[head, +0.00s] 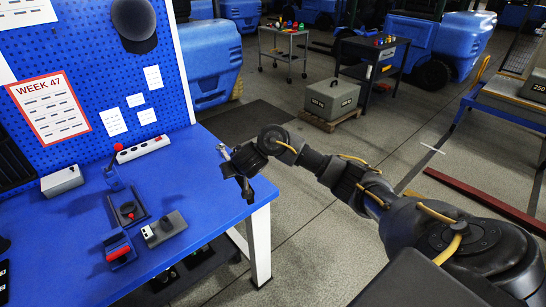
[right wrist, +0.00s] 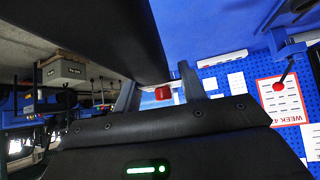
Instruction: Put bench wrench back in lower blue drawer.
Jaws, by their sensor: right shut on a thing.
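My right gripper (head: 240,176) is over the right edge of the blue bench top (head: 215,205). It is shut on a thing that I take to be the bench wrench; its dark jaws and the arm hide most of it. A small grey tip (head: 223,151) shows just beyond the gripper in the head view and may be part of the wrench. In the right wrist view the dark gripper body fills the lower part, and I cannot make out the wrench clearly. The lower blue drawer cannot be made out in either view. My left gripper is not in view.
On the bench are a white power strip (head: 143,149), a grey box (head: 62,181), a red-topped lever fixture (head: 114,172), a black fixture (head: 128,210), a grey block (head: 164,229) and a red-handled fixture (head: 118,252). A blue pegboard (head: 90,75) stands behind. Open floor lies right of the bench.

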